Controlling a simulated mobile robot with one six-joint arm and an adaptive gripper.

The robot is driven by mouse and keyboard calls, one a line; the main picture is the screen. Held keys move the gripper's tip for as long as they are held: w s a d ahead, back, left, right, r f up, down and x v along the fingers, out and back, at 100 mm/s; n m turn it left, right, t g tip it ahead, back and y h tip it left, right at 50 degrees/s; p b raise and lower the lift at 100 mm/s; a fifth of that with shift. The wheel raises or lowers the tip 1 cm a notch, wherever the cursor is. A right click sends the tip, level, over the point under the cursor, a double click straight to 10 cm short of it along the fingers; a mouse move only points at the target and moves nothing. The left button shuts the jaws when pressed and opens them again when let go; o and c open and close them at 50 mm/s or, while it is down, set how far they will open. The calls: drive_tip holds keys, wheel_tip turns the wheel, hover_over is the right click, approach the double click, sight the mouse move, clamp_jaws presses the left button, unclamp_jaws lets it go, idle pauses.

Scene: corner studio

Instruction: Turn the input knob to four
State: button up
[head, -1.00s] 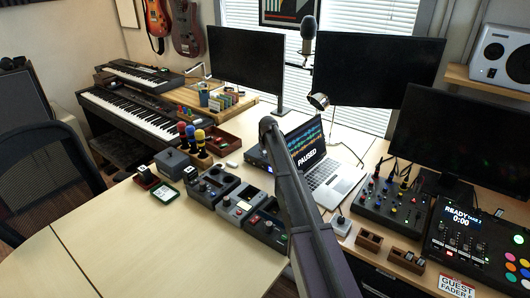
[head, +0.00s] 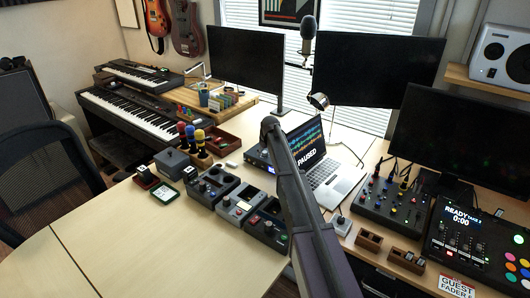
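No knob labelled input is readable in the head view, so I cannot tell which one it is. A small dark unit with a lit blue display (head: 271,170) stands left of the laptop, partly hidden by my arm. Its knob, if it has one, is not clear. Three grey and black pedal-like boxes with knobs stand in a row in front: left box (head: 211,186), middle box (head: 240,204) and right box (head: 266,232). A black mixer (head: 392,206) with several coloured knobs stands to the right. My arm crosses the middle; my gripper does not show.
An open laptop (head: 325,170) reading PAUSED stands right of my arm. A microphone (head: 308,33) and monitors stand behind. A control deck (head: 470,240) is at the far right. Coloured-top items (head: 200,140) stand in a wooden holder. The front-left desk (head: 130,230) is clear.

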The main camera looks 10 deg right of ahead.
drive_tip(key=shift+m, duration=0.4)
drive_tip(key=shift+h, duration=0.3)
drive_tip(key=shift+s+r+m+p, duration=0.1)
drive_tip(key=shift+r+m+p, duration=0.2)
drive_tip(key=shift+r+p, duration=0.1)
drive_tip(key=s+r+n+p, duration=0.1)
drive_tip(key=s+r+p, duration=1)
drive_tip(key=r+p, duration=0.45)
drive_tip(key=s+f+n+g+b, duration=0.1)
drive_tip(key=s+f+n+g, duration=0.1)
drive_tip(key=s, duration=0.6)
drive_tip(key=s+f+n+g+b, duration=0.2)
drive_tip(key=s+f+n, duration=0.1)
drive_tip(key=s, duration=0.6)
drive_tip(key=shift+d+b, duration=0.15)
drive_tip(key=shift+b, duration=0.15)
drive_tip(key=s+m, duration=0.8)
drive_tip(key=s, duration=0.9)
drive_tip(key=shift+s+g, duration=0.25)
drive_tip(key=shift+g, duration=0.05)
